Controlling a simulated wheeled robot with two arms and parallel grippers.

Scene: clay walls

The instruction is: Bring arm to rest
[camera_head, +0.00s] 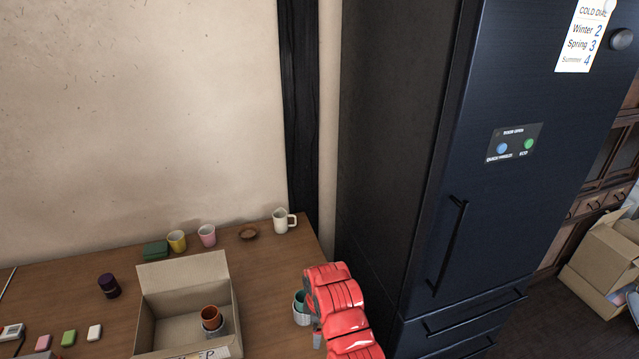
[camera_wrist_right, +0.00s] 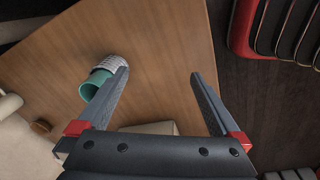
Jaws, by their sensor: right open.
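My right arm, red, reaches over the right end of the wooden table (camera_head: 262,282) in the head view. In the right wrist view my right gripper (camera_wrist_right: 159,74) is open, with nothing between its fingers, above the table's edge and corner. A teal cup with a pale textured sleeve (camera_wrist_right: 91,90) is just outside the left finger, which partly covers it. The same cup (camera_head: 299,308) shows beside my red arm in the head view, partly hidden. I cannot tell whether the finger touches it. My left gripper is in neither view.
An open cardboard box (camera_head: 160,318) holds an orange-brown cup (camera_head: 211,315). A white mug (camera_head: 284,221), small brown dish (camera_head: 248,233), pink cup (camera_head: 207,236), yellow cup (camera_head: 177,241) and dark purple jar (camera_head: 109,286) stand behind. A tall dark fridge (camera_head: 480,130) stands right of the table.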

